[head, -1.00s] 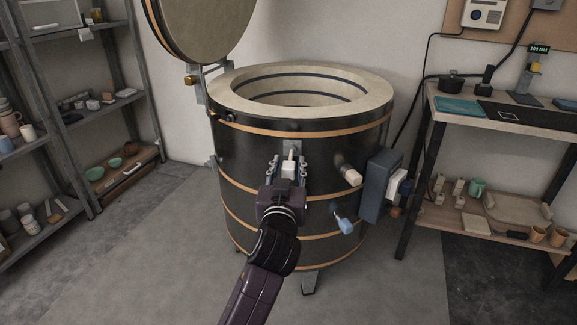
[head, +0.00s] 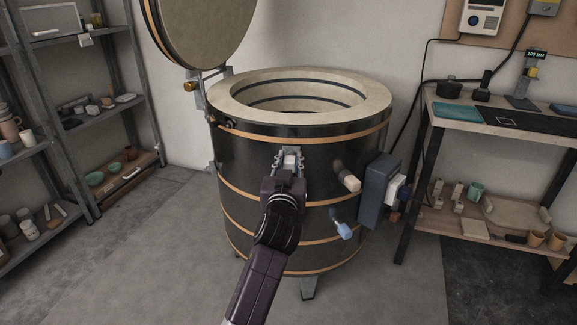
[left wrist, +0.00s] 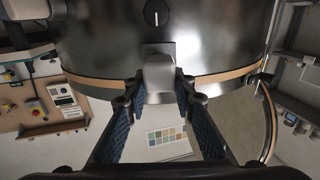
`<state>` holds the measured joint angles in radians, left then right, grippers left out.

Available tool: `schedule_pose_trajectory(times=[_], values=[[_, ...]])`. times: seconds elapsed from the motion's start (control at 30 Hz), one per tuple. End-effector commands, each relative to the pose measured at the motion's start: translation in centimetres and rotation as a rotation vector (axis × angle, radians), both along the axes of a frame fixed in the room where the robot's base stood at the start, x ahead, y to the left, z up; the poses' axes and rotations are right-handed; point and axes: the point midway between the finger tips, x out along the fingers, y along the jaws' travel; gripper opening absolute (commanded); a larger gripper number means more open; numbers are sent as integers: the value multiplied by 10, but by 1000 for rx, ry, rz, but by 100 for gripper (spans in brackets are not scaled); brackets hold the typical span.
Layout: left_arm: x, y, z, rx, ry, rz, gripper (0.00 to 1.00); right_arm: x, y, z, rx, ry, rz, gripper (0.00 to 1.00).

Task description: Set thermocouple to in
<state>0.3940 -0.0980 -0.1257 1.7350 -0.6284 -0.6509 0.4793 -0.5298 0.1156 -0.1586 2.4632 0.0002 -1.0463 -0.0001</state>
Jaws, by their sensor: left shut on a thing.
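The kiln (head: 240,170) is a dark round drum with orange bands, standing in the middle of the head view. The thermocouple (head: 290,160) shows as a small pale block at the kiln's front wall. My left gripper (head: 290,157) is shut on this block, with a finger on each side. My right gripper is in neither view.
A beige peg (head: 350,183), a blue-tipped peg (head: 344,231) and a grey box (head: 377,188) stick out from the kiln's right side. The lid (head: 205,30) stands open. Shelves (head: 75,120) are left, a workbench (head: 510,125) right. Floor in front is clear.

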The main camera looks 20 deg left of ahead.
Motion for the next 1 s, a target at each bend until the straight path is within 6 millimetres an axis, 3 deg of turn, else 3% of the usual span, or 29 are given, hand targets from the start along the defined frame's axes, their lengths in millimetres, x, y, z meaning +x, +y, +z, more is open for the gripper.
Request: schedule_pose_trajectory(times=[0.3, 0.33, 0.5, 0.8, 1.0], values=[[2, 0, 1, -1, -2, 0, 0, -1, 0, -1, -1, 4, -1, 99], [2, 0, 1, -1, -2, -1, 26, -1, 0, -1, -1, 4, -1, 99], [2, 0, 0, -1, -1, -1, 42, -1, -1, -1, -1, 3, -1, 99], [0, 0, 0, -1, 0, -1, 42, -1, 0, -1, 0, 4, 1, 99], [-23, -5, -1, -3, 0, -1, 42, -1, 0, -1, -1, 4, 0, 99]])
